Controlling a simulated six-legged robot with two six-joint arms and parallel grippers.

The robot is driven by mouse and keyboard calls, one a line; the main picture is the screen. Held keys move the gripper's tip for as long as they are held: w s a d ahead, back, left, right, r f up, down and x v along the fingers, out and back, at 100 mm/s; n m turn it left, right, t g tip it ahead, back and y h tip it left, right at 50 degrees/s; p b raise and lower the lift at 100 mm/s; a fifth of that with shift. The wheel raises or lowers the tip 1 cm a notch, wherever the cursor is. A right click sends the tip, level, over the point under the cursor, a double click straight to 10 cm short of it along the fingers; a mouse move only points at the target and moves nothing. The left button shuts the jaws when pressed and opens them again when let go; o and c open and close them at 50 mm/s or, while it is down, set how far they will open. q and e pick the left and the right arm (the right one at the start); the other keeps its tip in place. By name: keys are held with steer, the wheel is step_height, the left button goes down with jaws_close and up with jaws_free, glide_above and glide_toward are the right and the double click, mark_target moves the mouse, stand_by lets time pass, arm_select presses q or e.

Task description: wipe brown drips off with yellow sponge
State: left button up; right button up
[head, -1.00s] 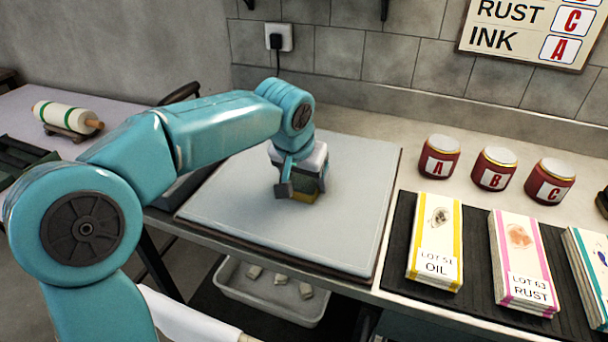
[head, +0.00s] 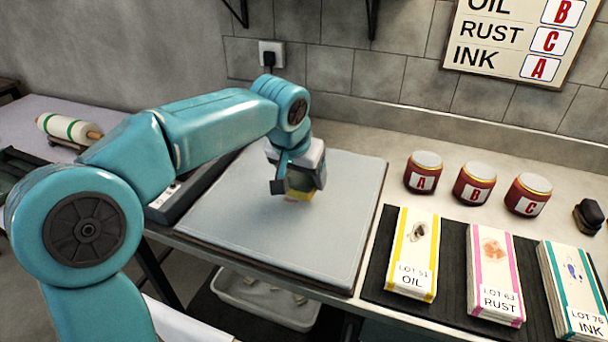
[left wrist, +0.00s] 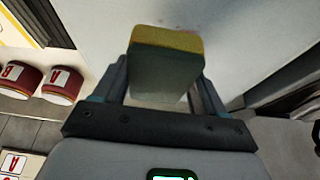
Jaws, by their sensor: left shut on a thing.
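The yellow sponge (head: 298,195) has a dark green side and is held over the pale grey board (head: 335,225). My left gripper (head: 296,185) is shut on it. In the left wrist view the sponge (left wrist: 166,42) sits between the two fingers of the left gripper (left wrist: 160,85), with its yellow face at the far end. I cannot tell whether it touches the board. A faint reddish mark seems to show just beyond the sponge in the wrist view; no clear brown drips show in the head view. My right gripper is not in view.
Red jars A (head: 423,172), B (head: 473,183) and C (head: 528,195) stand right of the board. Packs labelled oil (head: 412,255), rust (head: 495,270) and ink (head: 572,285) lie on a dark mat. A dark brush-like object (head: 588,216) stands far right. A white tub (head: 265,305) is below.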

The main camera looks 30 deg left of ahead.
arm_select(q)
steer(key=shift+d+r+p, duration=0.1)
steer(key=shift+r+p, duration=0.8)
steer(key=shift+r, duration=0.35)
